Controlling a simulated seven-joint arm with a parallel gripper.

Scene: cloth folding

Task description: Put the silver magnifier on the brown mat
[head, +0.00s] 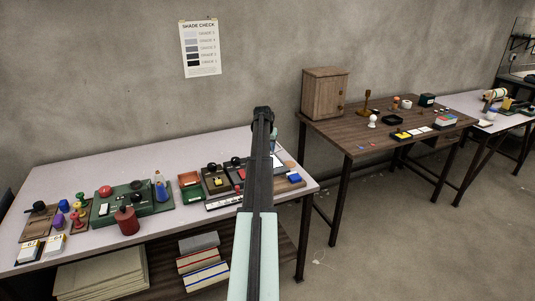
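I cannot make out a silver magnifier in the head view; small items on the near table are partly hidden behind my arm. A flat brown piece (36,227) lies at the left end of the near table, with a dark object on it. It may be the brown mat, but I cannot be sure. My arm rises from the bottom centre across the right part of the near table. Its dark far end (262,112) shows against the wall, above the table's back edge. I cannot make out fingers or anything held there.
The pale near table (75,175) carries a green case (133,204), a red canister (126,221), a blue flask (161,187) and several trays. A dark wooden table (335,132) with a cabinet (324,93) stands to the right. The near table's back strip is mostly clear.

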